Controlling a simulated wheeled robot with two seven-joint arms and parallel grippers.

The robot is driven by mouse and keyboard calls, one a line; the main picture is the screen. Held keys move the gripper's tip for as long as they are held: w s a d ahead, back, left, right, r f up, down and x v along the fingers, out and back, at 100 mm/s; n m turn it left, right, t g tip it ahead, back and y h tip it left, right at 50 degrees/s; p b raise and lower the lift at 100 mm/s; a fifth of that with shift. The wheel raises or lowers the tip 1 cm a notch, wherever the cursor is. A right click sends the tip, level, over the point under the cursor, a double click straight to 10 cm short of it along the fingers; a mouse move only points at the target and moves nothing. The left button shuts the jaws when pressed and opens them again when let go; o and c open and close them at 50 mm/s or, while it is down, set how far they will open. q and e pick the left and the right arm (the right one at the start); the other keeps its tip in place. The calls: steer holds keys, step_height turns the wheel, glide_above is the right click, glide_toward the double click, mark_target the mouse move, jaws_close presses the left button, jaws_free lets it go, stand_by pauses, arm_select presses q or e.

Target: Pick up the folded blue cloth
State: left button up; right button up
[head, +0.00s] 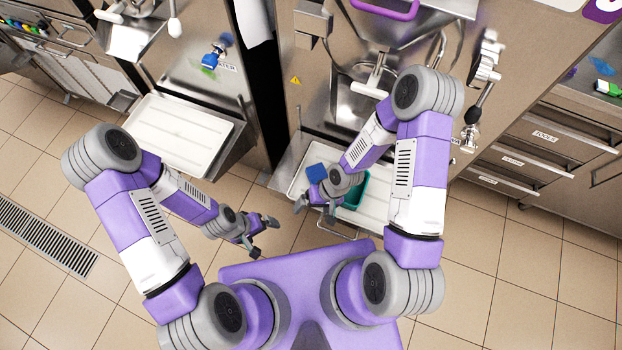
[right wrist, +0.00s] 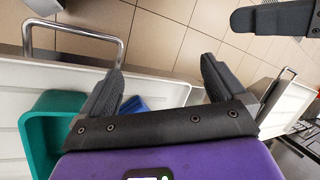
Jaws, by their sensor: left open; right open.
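The folded blue cloth (head: 316,173) lies at the left end of the white tray (head: 381,226) under the right-hand machine. Part of it also shows in the right wrist view (right wrist: 134,103), partly hidden by a finger. My right gripper (head: 315,208) is open and empty, close to the cloth on its near side; I cannot tell its exact height above the tray. In the right wrist view its two fingers (right wrist: 160,88) stand wide apart with nothing between them. My left gripper (head: 264,238) is open and empty over the floor, left of the tray.
A teal container (right wrist: 42,132) stands in the tray beside the cloth, partly hidden by my right arm in the head view. A metal loop handle (right wrist: 122,55) rises at the tray's edge. Another white tray (head: 178,135) stands left. Tiled floor is clear between.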

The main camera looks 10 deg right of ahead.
mark_target(317, 172)
steer(key=w+d+n+h, duration=0.1)
steer(key=w, duration=0.2)
steer(key=w+d+r+n+h, duration=0.1)
steer(key=w+d+h, duration=0.1)
steer(key=w, duration=0.2)
steer(key=w+d+r+h+b, duration=0.1)
steer(key=w, duration=0.3)
steer(key=shift+w+d+n+t+h, duration=0.1)
steer(key=shift+d+n+t+h, duration=0.2)
steer(key=shift+d+n+h, duration=0.1)
step_height(317, 172, down, 7)
steer(key=shift+w+a+b, duration=0.1)
steer(key=shift+b, duration=1.15)
steer(key=c, duration=1.2)
steer(key=shift+r, duration=0.1)
